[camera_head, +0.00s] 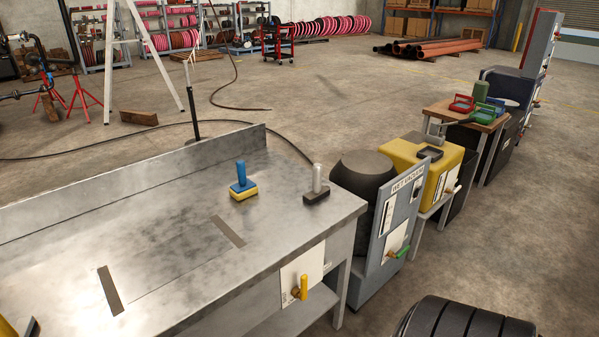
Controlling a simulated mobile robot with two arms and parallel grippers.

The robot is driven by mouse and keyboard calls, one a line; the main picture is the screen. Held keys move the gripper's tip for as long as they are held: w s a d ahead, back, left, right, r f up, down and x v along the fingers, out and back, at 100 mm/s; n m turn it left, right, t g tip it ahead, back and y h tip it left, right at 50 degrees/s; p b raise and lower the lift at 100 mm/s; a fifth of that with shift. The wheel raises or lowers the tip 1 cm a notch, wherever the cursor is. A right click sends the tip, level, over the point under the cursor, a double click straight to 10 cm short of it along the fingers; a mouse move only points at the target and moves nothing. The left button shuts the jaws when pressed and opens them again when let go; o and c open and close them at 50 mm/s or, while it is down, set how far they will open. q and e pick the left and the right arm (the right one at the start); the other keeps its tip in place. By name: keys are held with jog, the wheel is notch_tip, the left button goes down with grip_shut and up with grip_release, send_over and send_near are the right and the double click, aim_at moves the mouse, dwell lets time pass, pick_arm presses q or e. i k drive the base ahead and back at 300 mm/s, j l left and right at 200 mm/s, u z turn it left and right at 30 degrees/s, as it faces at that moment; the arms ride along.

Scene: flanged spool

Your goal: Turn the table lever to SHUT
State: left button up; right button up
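A yellow-orange lever (303,287) sits on a white plate (288,298) at the right end of the metal table's front side. Its grip stands about upright, with a brass-coloured pivot beside it on the left. The markings on the plate are too small to read, so I cannot tell which position is SHUT. The metal table (170,255) fills the left and lower part of the head view. Neither of my grippers is clearly in view, and nothing is seen touching the lever.
On the tabletop stand a blue handle (241,175) on a yellow block and a grey handle (317,180) on a dark base. A grey cabinet (405,213) with a green lever (400,252) stands right of the table. An unidentified dark ribbed object (465,320) is at the bottom right.

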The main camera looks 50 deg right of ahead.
aim_at(301, 293)
jog(key=z, duration=1.55)
